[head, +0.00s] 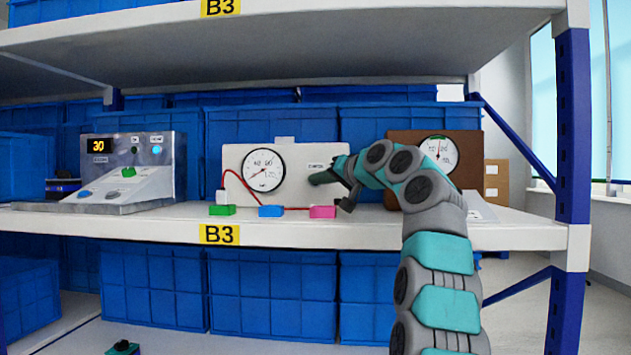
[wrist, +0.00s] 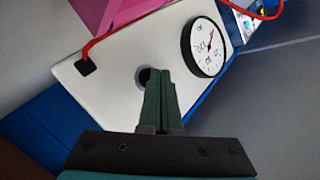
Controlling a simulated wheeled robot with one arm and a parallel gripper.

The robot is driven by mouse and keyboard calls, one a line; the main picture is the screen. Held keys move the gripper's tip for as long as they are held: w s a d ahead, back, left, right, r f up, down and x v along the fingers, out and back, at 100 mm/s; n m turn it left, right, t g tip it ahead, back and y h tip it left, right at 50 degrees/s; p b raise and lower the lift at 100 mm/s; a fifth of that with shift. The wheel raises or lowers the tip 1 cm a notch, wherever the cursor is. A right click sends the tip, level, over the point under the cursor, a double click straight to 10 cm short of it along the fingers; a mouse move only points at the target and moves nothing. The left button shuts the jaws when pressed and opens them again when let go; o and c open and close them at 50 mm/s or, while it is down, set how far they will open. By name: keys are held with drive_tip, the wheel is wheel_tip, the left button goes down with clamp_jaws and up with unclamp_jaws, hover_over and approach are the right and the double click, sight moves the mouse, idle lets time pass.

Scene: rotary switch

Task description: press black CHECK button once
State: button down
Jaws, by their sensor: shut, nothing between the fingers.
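The white panel (head: 300,160) with a round dial gauge (head: 262,170) stands on the shelf; it also shows tilted in the wrist view (wrist: 110,80). In the wrist view a dark round button (wrist: 142,76) sits on this panel, partly hidden behind my fingertips. A CHECK label cannot be read there. My gripper (wrist: 159,73) has its two green fingers shut together with nothing between them. The tips lie over the button; I cannot tell whether they touch it. In the head view my gripper (head: 325,178) is at the right part of the panel and hides the button.
Green (head: 222,210), blue (head: 270,211) and pink (head: 322,212) blocks lie along the shelf's front, with a red cable near them. A grey control box (head: 130,165) stands at left. A brown panel with a gauge (head: 438,151) is at right, partly behind my arm. Another shelf (head: 290,40) is above.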

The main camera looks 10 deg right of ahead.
drive_tip(key=shift+w+d, duration=0.1)
drive_tip(key=shift+w, duration=0.15)
idle(0.3)
drive_tip(key=shift+s, duration=0.1)
drive_tip(key=shift+s+a+b, duration=0.25)
drive_tip(key=shift+s+b, duration=0.25)
drive_tip(key=shift+s, duration=0.15)
drive_tip(key=shift+s+a+f+b, duration=0.1)
drive_tip(key=shift+s+a+b, duration=0.1)
drive_tip(key=shift+s+b, duration=0.4)
drive_tip(key=shift+s+a+f+b, duration=0.1)
drive_tip(key=shift+s+a+b, duration=0.1)
drive_tip(key=shift+s+b, duration=0.4)
drive_tip(key=shift+s+a+r+b, duration=0.1)
drive_tip(key=shift+s+a+b, duration=0.1)
drive_tip(key=shift+s+b, duration=0.3)
drive_tip(key=shift+s+a+r+b, duration=0.1)
drive_tip(key=shift+s+a+b, duration=0.1)
drive_tip(key=shift+s, duration=0.5)
